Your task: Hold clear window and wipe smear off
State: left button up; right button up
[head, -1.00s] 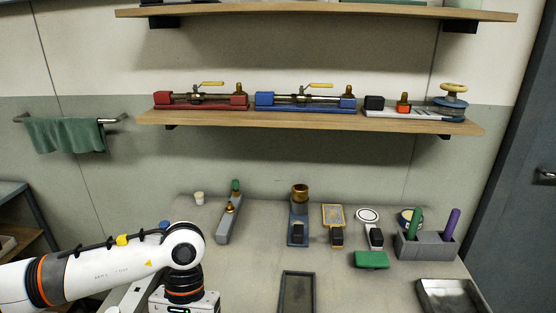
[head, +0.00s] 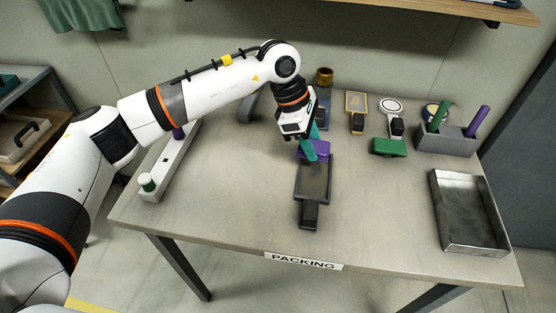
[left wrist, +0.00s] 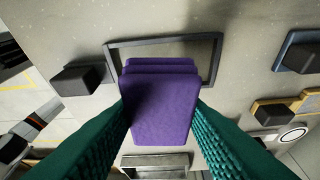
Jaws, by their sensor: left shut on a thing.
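My left gripper (head: 312,146) has teal fingers and is shut on a purple block (head: 319,152), seemingly a soft wiper. In the left wrist view the purple block (left wrist: 160,112) sits between the two ribbed fingers. The window (head: 314,182), a dark rectangular frame with a black handle (head: 309,216) toward the front edge, lies flat on the table. The block is over the window's far end; I cannot tell whether they touch. In the left wrist view the window frame (left wrist: 215,60) is partly hidden behind the block. No smear is clearly visible. My right gripper is out of view.
A green block (head: 388,147), a grey holder (head: 446,142) with green and purple cylinders, and a metal tray (head: 437,200) are on the right. Several handled tools stand at the back. A long pale rail (head: 165,165) lies left.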

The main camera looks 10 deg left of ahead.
pick_arm(q)
jog(key=shift+w+d+r+n, duration=0.25)
jog(key=shift+w+d+n, duration=0.2)
jog(key=shift+d+n, duration=0.2)
jog(key=shift+f, duration=2.25)
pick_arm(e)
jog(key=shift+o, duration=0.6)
